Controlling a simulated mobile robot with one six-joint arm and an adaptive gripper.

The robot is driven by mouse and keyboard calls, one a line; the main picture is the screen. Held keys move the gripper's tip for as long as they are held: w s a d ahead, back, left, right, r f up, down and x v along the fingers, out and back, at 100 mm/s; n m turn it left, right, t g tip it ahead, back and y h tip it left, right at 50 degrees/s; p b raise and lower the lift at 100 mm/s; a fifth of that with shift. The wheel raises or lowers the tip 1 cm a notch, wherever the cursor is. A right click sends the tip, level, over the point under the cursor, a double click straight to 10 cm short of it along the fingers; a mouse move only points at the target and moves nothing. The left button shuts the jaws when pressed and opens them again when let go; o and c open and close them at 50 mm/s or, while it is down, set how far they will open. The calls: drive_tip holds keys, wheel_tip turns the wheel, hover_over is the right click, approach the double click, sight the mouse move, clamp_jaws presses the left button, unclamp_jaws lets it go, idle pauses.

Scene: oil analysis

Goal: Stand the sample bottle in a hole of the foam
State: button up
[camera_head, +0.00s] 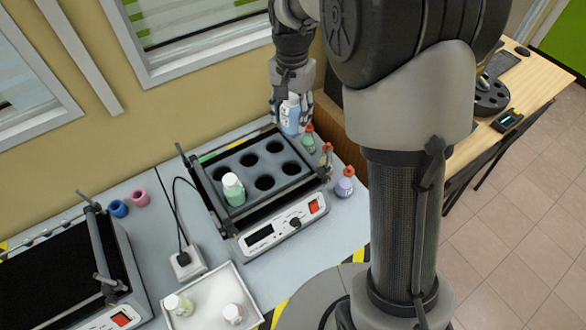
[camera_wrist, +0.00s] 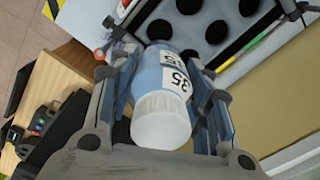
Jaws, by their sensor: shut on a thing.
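My gripper (camera_head: 291,103) is shut on the sample bottle (camera_head: 290,117), which has blue contents, a white cap and a white label. It holds the bottle up at the back right edge of the foam (camera_head: 250,172). In the wrist view the bottle (camera_wrist: 163,105) lies between the two fingers, cap toward the camera, with the label digits "35" partly visible. The foam is grey with several dark round holes and sits in the shaker's frame. A green bottle with a white cap (camera_head: 233,190) stands in its front left hole. The foam's holes also show in the wrist view (camera_wrist: 222,52).
Small flasks with red clamps (camera_head: 344,187) stand right of the shaker. A white tray (camera_head: 206,283) with two bottles is in front, near a power socket (camera_head: 186,264). A second shaker (camera_head: 60,275) is at left. Blue (camera_head: 118,208) and pink (camera_head: 140,198) rings lie between.

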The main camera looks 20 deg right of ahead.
drive_tip(key=shift+w+m, duration=0.15)
drive_tip(key=shift+m, duration=0.15)
wheel_tip(320, 180, down, 19)
drive_tip(key=b, duration=0.5)
drive_tip(key=shift+f, duration=0.1)
drive_tip(key=o, duration=0.7)
drive_tip(key=shift+f, duration=0.1)
drive_tip(key=shift+o, duration=1.1)
